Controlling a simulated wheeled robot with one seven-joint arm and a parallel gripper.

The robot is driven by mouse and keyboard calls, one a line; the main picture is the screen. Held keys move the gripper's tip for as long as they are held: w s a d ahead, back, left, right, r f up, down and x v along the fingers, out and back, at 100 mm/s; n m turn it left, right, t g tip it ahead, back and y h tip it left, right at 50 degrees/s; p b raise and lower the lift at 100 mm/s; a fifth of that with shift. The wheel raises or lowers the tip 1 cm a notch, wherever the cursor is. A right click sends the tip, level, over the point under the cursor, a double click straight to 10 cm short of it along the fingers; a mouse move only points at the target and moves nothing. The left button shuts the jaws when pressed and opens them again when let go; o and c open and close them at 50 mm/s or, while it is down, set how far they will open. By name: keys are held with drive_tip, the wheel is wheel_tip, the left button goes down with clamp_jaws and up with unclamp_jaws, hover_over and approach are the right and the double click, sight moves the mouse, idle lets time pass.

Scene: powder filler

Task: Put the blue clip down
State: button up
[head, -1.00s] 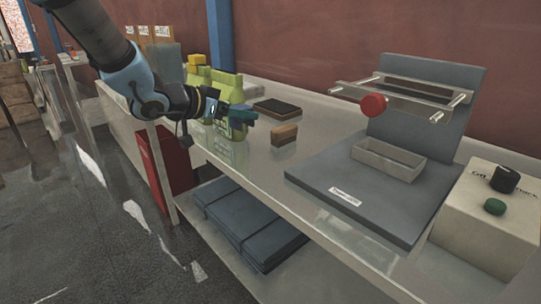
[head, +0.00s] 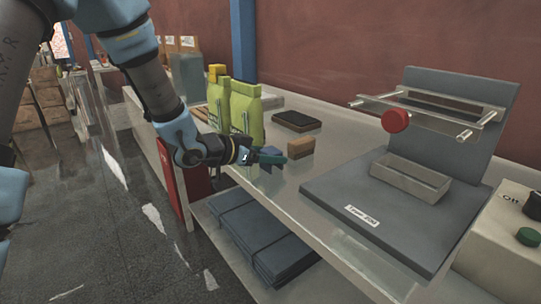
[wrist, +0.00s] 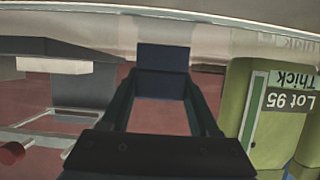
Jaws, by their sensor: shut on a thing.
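The blue clip (wrist: 163,58) is a small dark blue block pinched between my fingertips in the wrist view. My gripper (wrist: 162,98) is shut on it, its two dark teal fingers on either side. In the head view my gripper (head: 276,159) is over the front edge of the bench (head: 340,150), just right of the green pouches (head: 245,108). The clip's blue (head: 277,152) shows partly behind the fingers. I cannot tell whether the clip touches the bench.
A grey machine (head: 378,215) with a metal trough (head: 411,181) and red knob (head: 395,120) stands to the right. Clear bench lies in front of the brown block.

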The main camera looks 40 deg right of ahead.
drive_tip(key=shift+f, duration=0.1)
drive_tip(key=o, duration=1.3)
drive_tip(key=shift+o, duration=0.2)
drive_tip(key=shift+a+r, duration=0.1)
drive_tip(key=shift+r, duration=0.15)
drive_tip(key=v, duration=1.1)
drive_tip(key=shift+a+b, duration=0.35)
drive_tip(key=shift+a, duration=0.05)
